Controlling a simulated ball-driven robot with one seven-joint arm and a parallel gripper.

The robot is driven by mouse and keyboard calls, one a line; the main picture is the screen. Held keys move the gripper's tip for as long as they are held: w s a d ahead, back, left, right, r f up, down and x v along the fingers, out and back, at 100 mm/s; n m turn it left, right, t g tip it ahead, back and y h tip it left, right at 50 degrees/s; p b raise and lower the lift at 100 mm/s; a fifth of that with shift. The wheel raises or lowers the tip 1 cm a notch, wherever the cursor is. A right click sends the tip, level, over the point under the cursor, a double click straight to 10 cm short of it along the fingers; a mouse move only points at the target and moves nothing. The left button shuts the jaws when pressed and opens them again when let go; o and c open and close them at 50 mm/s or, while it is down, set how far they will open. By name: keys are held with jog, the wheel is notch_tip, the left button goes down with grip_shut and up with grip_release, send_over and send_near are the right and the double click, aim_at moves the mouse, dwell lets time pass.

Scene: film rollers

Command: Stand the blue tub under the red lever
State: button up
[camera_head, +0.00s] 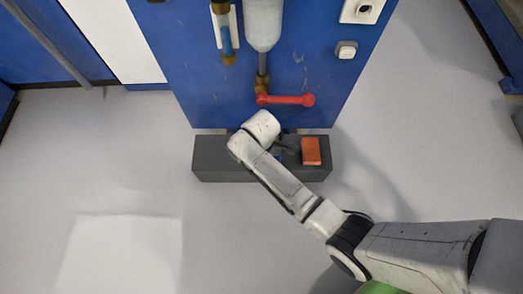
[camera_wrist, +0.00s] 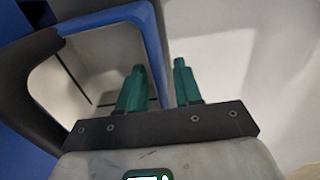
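The red lever (camera_head: 287,99) sticks out to the right from a brass valve on the blue panel. In the wrist view a blue rim (camera_wrist: 158,50), apparently the blue tub's, frames a pale interior. One side of it runs between the green fingertips of my gripper (camera_wrist: 159,68). The fingers are apart, with a visible gap to the rim, so I see no firm grip. In the head view my arm hides most of the tub; only a small blue patch (camera_head: 278,155) shows beside my wrist, over the grey ledge. My fingertips are hidden there.
A dark grey ledge (camera_head: 222,163) stands at the panel's foot, below the lever. An orange block (camera_head: 311,151) lies on its right part. A pale vessel (camera_head: 263,22) and brass pipe hang above the lever. The pale floor to the left is clear.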

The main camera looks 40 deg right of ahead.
notch_tip(320, 180, up, 11)
jog(key=p, duration=0.5)
jog(key=shift+r, duration=0.15)
jog(key=s+d+r+m, duration=0.2)
jog(key=s+r+m, duration=0.1)
jog(key=s, duration=0.3)
jog(key=s+d+r+m, duration=0.2)
jog(key=s+r+m, duration=0.1)
jog(key=s, duration=0.4)
jog(key=s+d+r+m+t, duration=0.1)
jog(key=s+d+r+m, duration=0.1)
jog(key=s+m, duration=0.3)
jog(key=shift+s+d+r, duration=0.4)
jog(key=shift+s+d, duration=0.05)
jog(key=shift+s, duration=0.2)
jog(key=shift+c, duration=0.3)
